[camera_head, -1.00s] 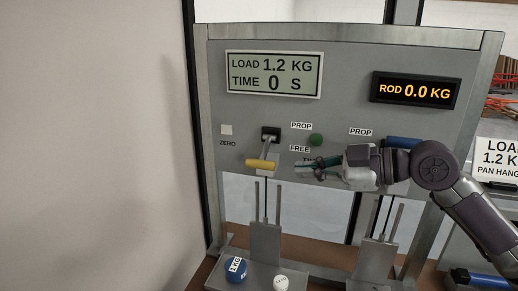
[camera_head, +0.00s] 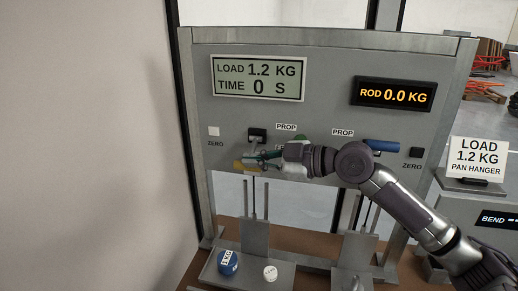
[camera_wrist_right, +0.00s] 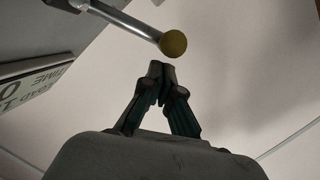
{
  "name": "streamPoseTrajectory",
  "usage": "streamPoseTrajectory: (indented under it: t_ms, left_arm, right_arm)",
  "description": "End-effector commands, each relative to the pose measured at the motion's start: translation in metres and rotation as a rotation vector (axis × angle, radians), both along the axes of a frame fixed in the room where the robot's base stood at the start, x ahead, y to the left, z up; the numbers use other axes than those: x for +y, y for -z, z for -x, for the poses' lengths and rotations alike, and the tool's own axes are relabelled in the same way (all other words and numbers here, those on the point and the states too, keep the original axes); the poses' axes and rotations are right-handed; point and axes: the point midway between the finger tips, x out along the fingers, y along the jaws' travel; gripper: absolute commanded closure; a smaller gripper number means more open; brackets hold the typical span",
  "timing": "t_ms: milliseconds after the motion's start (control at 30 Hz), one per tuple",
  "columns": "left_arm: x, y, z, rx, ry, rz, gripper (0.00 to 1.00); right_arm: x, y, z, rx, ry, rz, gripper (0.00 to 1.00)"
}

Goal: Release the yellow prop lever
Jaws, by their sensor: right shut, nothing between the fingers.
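The yellow prop lever (camera_head: 244,167) hangs from a dark mount (camera_head: 257,135) on the left of the grey panel, its handle lying crosswise. My right gripper (camera_head: 248,158) is shut and empty, its tips at the lever, partly covering it in the head view. In the right wrist view the round end of the yellow handle (camera_wrist_right: 173,43) on its grey rod is just beyond the shut fingertips (camera_wrist_right: 160,70). No contact is clear, and a small gap shows there. My left gripper is in neither view.
The panel carries a load and time display (camera_head: 258,79) and a rod display (camera_head: 394,95). A blue lever (camera_head: 381,147) is to the right, behind my right arm. Below, a pan (camera_head: 240,278) bears a blue weight (camera_head: 228,262) and a white weight (camera_head: 270,272).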

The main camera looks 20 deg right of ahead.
Motion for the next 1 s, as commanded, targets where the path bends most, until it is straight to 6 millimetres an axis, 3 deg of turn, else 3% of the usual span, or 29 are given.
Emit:
streamPoseTrajectory:
  t_ms: [467,833,1000]
  left_arm:
    - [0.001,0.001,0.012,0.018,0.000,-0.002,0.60]
    - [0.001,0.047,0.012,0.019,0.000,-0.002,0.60]
    - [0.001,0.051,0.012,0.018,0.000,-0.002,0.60]
  right_arm:
    - [-0.002,0.007,-0.003,-0.001,0.000,0.001,1.00]
    - [-0.001,0.029,-0.002,-0.141,0.000,0.094,1.00]
    - [-0.001,0.027,-0.001,-0.184,0.000,0.125,1.00]
